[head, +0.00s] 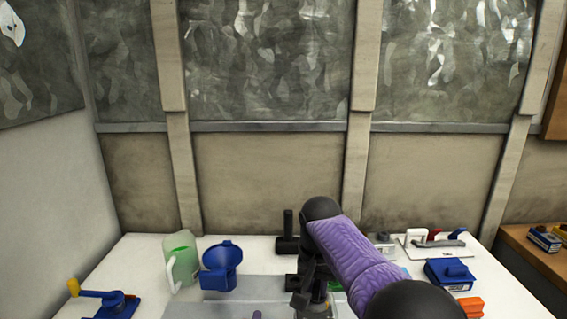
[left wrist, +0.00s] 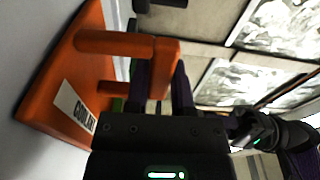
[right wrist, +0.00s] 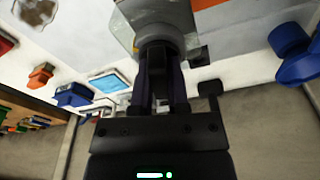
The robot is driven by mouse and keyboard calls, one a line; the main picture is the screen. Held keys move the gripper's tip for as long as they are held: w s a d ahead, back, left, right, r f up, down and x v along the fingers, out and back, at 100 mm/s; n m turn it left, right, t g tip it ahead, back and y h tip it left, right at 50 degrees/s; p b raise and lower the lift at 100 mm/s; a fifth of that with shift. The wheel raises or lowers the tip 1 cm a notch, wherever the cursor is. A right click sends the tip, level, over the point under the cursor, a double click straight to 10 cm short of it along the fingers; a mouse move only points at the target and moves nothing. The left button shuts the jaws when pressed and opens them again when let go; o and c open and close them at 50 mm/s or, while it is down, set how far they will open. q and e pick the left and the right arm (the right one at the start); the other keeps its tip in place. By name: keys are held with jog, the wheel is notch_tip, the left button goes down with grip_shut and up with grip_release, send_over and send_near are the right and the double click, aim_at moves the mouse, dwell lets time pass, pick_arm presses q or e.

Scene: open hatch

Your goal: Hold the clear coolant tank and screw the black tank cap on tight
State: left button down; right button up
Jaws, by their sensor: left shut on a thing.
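The clear tank (right wrist: 125,22) shows at the top of the right wrist view. A grey round neck or cap (right wrist: 158,38) sits on it, with a dark part below. My right gripper (right wrist: 160,95) has its fingers on either side of that dark part; whether they press on it is unclear. The right gripper also shows in the head view (head: 312,290), low over the table. My left gripper (left wrist: 168,85) is shut on the bar of an orange part (left wrist: 70,70) with a partly hidden "COOLAN" label.
A pale green jug (head: 181,260) and a blue funnel (head: 220,268) stand left of my right arm on the white table (head: 140,258). A blue and yellow crank (head: 115,303) lies far left. A blue box (head: 448,274) and grey parts are at right.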

jog(key=shift+s+f, duration=0.15)
jog(key=shift+f, duration=0.2)
jog(key=shift+c, duration=0.6)
jog(key=o, duration=0.4)
jog(key=r, duration=0.4)
jog(key=shift+w+r, duration=0.3)
jog(key=shift+c, duration=0.2)
jog(key=r, duration=0.2)
jog(key=s+r, duration=0.1)
jog(key=r, duration=0.1)
jog(key=shift+a+r, duration=0.1)
jog(key=shift+r, duration=0.25)
jog(key=shift+s, duration=0.2)
jog(key=f, duration=0.5)
jog(key=w+f, duration=0.1)
jog(key=f, duration=0.2)
grip_shut()
